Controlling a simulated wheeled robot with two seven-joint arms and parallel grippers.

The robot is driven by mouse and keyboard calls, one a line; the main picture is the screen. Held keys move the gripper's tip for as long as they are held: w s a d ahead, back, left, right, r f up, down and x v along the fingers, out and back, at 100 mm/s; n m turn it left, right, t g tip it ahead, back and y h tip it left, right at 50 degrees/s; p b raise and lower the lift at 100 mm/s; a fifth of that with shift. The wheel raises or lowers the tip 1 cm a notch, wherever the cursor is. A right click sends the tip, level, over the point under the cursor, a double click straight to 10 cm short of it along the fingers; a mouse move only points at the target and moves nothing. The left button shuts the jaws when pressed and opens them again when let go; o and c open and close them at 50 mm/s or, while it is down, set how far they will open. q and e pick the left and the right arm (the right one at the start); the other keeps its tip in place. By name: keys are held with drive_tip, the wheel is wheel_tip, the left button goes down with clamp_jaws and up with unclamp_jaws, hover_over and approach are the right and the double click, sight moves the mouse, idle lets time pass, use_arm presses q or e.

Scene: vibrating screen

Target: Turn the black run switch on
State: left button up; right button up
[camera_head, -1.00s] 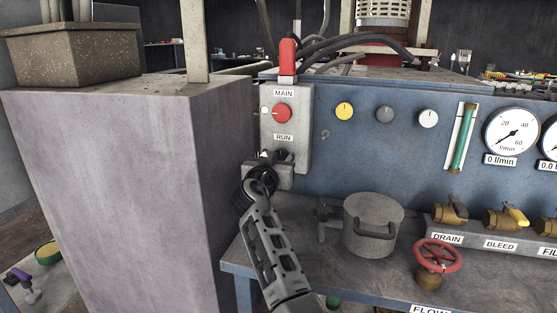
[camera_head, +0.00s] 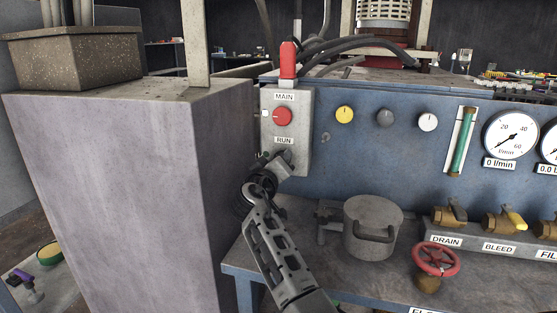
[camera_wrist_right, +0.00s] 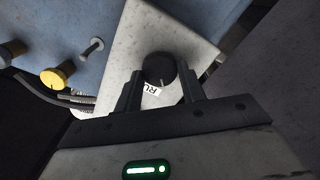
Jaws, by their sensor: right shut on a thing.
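The black run switch (camera_wrist_right: 159,68) is a round knob with a short pale mark. In the right wrist view it sits between the two fingers of my right gripper (camera_wrist_right: 161,92), which is shut on it. In the head view my right gripper (camera_head: 277,160) reaches up to the grey control box (camera_head: 304,130), just below the RUN label (camera_head: 285,141). It mostly hides the switch there. The RUN label also shows partly in the wrist view (camera_wrist_right: 152,91). My left gripper is not in view.
Above the switch are a red round knob (camera_head: 282,116) and an upright red handle (camera_head: 288,58). A grey concrete block (camera_head: 110,190) stands close on the left. A lidded metal pot (camera_head: 372,230) and a red handwheel (camera_head: 436,259) are to the right.

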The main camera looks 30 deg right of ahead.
use_arm(q)
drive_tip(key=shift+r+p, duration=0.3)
drive_tip(key=shift+p, duration=0.35)
use_arm(e)
drive_tip(key=n, duration=0.3)
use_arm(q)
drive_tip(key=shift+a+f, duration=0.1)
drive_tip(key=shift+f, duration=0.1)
use_arm(e)
drive_tip(key=shift+f+n, duration=0.15)
drive_tip(key=shift+n, duration=0.35)
drive_tip(key=o, duration=1)
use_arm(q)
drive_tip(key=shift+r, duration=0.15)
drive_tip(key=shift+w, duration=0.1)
use_arm(e)
drive_tip(key=shift+a, duration=0.1)
